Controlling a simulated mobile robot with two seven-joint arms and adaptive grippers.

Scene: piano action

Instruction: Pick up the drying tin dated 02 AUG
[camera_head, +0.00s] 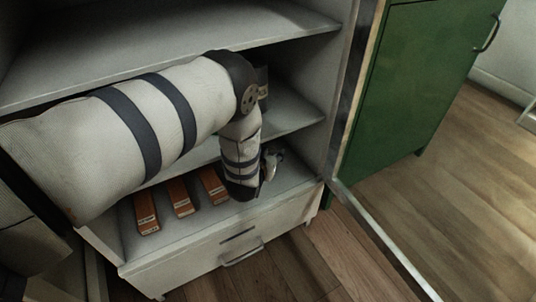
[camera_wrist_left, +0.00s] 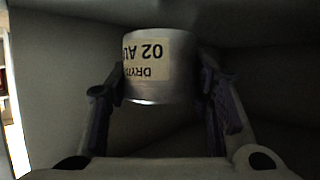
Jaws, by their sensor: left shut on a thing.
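The drying tin (camera_wrist_left: 181,92) is a silver cylinder with a cream label that reads upside down "DRY..." and "02 AU" in the left wrist view. My left gripper (camera_wrist_left: 160,88) is shut on it, with one dark finger on each side. In the head view my left gripper (camera_head: 271,163) is inside the cabinet at the right of the lower shelf, partly hidden behind my arm. The tin is not clear in the head view. I cannot tell whether it still touches the shelf. My right gripper is not in view.
Several orange boxes, such as this one (camera_head: 181,198), lie on the lower shelf (camera_head: 165,232) left of my gripper. A dark labelled item (camera_head: 263,88) stands on the middle shelf (camera_head: 300,118). The open cabinet door (camera_head: 378,225) and a green cabinet (camera_head: 412,80) are at right.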

